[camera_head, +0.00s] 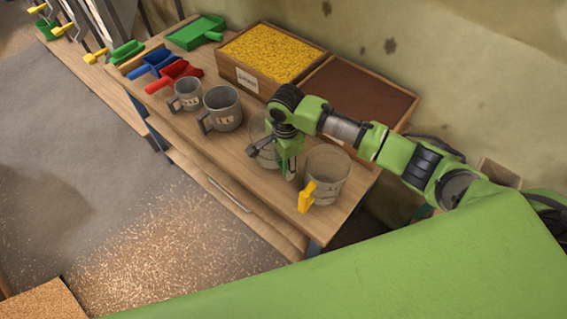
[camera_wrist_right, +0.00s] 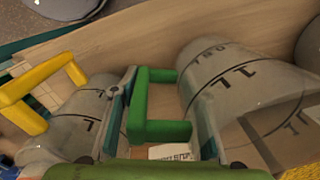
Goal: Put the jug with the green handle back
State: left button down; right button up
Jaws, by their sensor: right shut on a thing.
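The jug with the green handle is clear (camera_head: 258,128) and stands on, or very close above, the wooden bench, partly hidden by my right arm. In the right wrist view its clear body (camera_wrist_right: 245,95) carries a 1L mark, and its green handle (camera_wrist_right: 160,131) lies between my fingers. My right gripper (camera_head: 286,172) is shut on that handle. I cannot tell whether the jug touches the bench. My left gripper is out of view.
A clear jug with a yellow handle (camera_head: 327,170) stands close by at the bench's right end. Two grey metal jugs (camera_head: 222,108) (camera_head: 187,94) stand to the left. Behind are a crate of yellow grain (camera_head: 235,79) and a crate of brown grain (camera_head: 398,122). Coloured scoops (camera_head: 175,75) lie farther left.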

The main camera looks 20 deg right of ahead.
jog(key=shift+f, duration=0.55)
jog(key=o, duration=1.4)
jog(key=shift+f, duration=0.15)
jog(key=shift+c, duration=0.2)
jog(key=shift+r, duration=0.4)
jog(key=r, duration=0.3)
jog(key=r+b, duration=0.1)
jog(key=r, duration=0.7)
jog(key=shift+s+r, duration=0.25)
jog(key=shift+s, duration=0.05)
